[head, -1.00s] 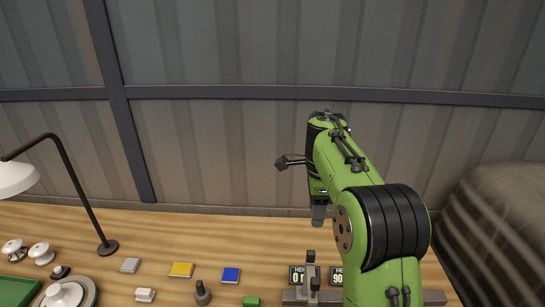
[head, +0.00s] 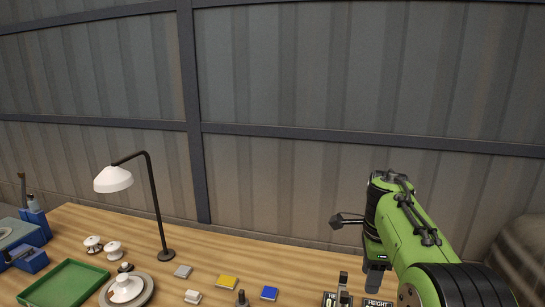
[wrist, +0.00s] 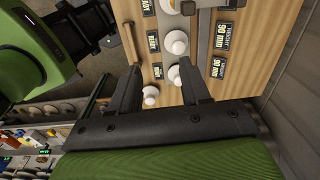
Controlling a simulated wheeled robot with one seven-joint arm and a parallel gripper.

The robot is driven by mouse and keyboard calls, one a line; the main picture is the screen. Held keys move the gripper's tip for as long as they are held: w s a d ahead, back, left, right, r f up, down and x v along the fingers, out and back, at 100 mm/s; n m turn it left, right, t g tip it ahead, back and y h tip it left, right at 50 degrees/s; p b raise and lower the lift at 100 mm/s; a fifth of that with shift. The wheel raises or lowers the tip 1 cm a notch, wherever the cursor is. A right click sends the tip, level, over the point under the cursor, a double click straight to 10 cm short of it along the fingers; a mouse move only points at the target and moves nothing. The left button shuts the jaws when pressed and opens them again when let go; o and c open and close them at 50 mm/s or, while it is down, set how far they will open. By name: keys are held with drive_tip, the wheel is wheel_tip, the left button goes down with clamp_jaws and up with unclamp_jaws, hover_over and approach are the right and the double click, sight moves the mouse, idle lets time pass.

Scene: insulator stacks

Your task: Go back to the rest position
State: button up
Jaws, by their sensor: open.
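My gripper (wrist: 160,82) is open in the wrist view, with its two dark fingers apart and nothing between them that looks held. White rounded insulator pieces show beyond the fingers: one upper (wrist: 177,42), one by the right finger (wrist: 174,73) and one lower (wrist: 151,94). They look apart from the fingers, though depth is hard to judge. In the head view my green arm is at the lower right, and my gripper (head: 376,278) hangs down over the bench near the height signs (head: 377,302). Its fingertips are hard to make out there.
The wooden bench (head: 215,262) holds a black lamp (head: 158,215), a green tray (head: 103,271), white insulators (head: 113,249), a round grey plate (head: 148,290), and yellow (head: 227,282) and blue (head: 270,293) tiles. A blue vise-like tool (head: 32,260) is at far left. A corrugated wall stands behind.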

drive_tip(key=s+a+r+n+t+b, duration=0.2)
drive_tip(key=s+a+n+b, duration=0.1)
drive_tip(key=s+n, duration=0.7)
drive_tip(key=s+a+f+n+t+b, duration=0.1)
drive_tip(key=s+f+n, duration=0.3)
drive_tip(key=s, duration=0.4)
drive_tip(key=s+a+f+n+t+b, duration=0.2)
drive_tip(key=s+f+n, duration=0.3)
drive_tip(key=s+n, duration=0.1)
drive_tip(key=shift+s, duration=0.85)
